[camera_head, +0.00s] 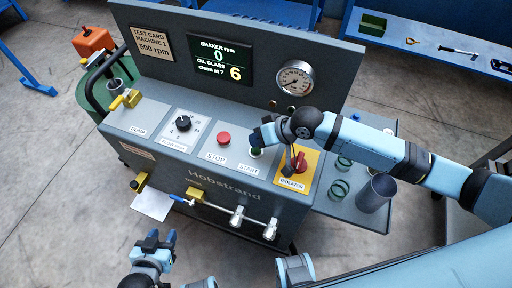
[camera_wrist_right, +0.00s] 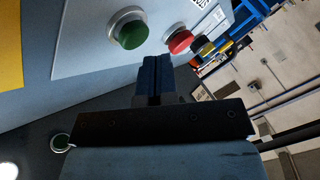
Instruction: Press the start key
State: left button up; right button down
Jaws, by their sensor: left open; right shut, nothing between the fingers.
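The green start key (camera_head: 256,152) sits on the sloping panel above the START label, partly covered by my right gripper (camera_head: 263,138). In the right wrist view the green key (camera_wrist_right: 129,29) shows whole, domed in a pale ring. My right gripper (camera_wrist_right: 154,62) is shut and empty there, its tips just below and right of the key in the picture, apart from it. The red stop key (camera_head: 223,138) is left of the start key; it also shows in the wrist view (camera_wrist_right: 180,41). My left gripper (camera_head: 155,241) is open and empty, low in front of the machine.
The red isolator handle (camera_head: 299,161) on its yellow plate stands close right of the start key. A black knob (camera_head: 183,123) and yellow dump handle (camera_head: 126,98) are further left. The display (camera_head: 220,62) reads 0 rpm, oil class 6. Green rings (camera_head: 340,189) lie on the right shelf.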

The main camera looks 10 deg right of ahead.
dwell(0.7)
jog(key=shift+f, duration=0.15)
jog(key=shift+f, duration=0.25)
jog(key=shift+f, duration=0.1)
jog(key=shift+f, duration=0.4)
dwell(0.6)
jog(key=shift+r+p, duration=0.1)
jog(key=shift+p, duration=0.2)
jog(key=shift+r+p, duration=0.8)
jog(key=shift+p, duration=0.15)
